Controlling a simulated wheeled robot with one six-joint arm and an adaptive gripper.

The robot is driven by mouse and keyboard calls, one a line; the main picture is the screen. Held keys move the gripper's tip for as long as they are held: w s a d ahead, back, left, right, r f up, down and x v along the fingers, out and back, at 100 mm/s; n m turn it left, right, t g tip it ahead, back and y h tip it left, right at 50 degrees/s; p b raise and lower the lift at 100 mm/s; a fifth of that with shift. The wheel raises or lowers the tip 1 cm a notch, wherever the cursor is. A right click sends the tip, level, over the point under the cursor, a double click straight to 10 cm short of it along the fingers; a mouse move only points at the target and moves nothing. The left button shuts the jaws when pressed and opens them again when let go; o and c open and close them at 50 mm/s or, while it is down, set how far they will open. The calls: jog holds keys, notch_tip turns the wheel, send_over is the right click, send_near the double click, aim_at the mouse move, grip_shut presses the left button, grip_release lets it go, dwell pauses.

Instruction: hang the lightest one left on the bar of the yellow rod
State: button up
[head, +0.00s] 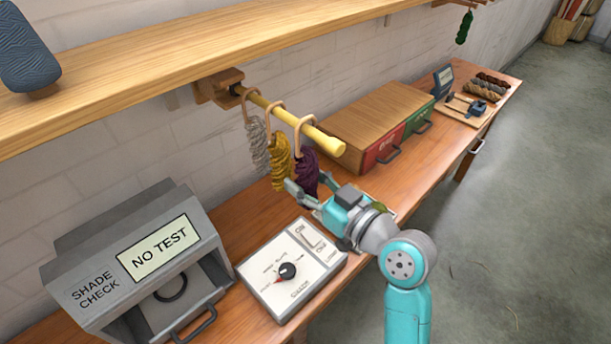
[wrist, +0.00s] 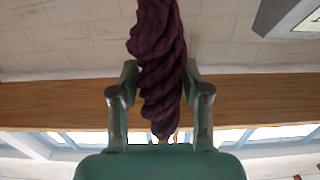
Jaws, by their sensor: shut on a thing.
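The yellow rod (head: 318,138) sticks out from a wooden block under the shelf. A pale grey skein (head: 258,143) hangs from it nearest the block, then a mustard skein (head: 280,160). A dark purple skein (head: 306,170) is nearest the free end, its tan loop (head: 298,134) around the rod. My gripper (head: 308,187) is shut on the lower part of the purple skein. The wrist view shows this skein (wrist: 158,50) upright between the two fingers (wrist: 160,92). Its loop top is out of that view.
A green skein (head: 464,28) hangs farther back. A wooden drawer box (head: 375,115), a control box (head: 292,268) and a grey shade-check box (head: 130,265) stand on the bench. The shelf (head: 180,60) runs above the rod.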

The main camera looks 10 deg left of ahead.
jog(key=shift+f, duration=0.1)
jog(key=o, duration=1.2)
jog(key=v, duration=1.2)
jog(key=shift+s, duration=0.1)
jog(key=shift+f, duration=0.1)
jog(key=s+d+f+m+t+h, duration=0.2)
jog(key=s+d+f+m+h, duration=0.3)
jog(key=f, duration=0.4)
jog(key=s+d+f+m+t+h, duration=0.2)
jog(key=s+d+f+m+h, duration=0.3)
jog(key=f, duration=0.5)
jog(key=s+d+h, duration=0.1)
jog(key=s, duration=0.6)
jog(key=s+d+h, duration=0.1)
jog(key=s+d, duration=0.1)
jog(key=s, duration=0.6)
jog(key=s+d+h, duration=0.2)
jog(key=s, duration=0.6)
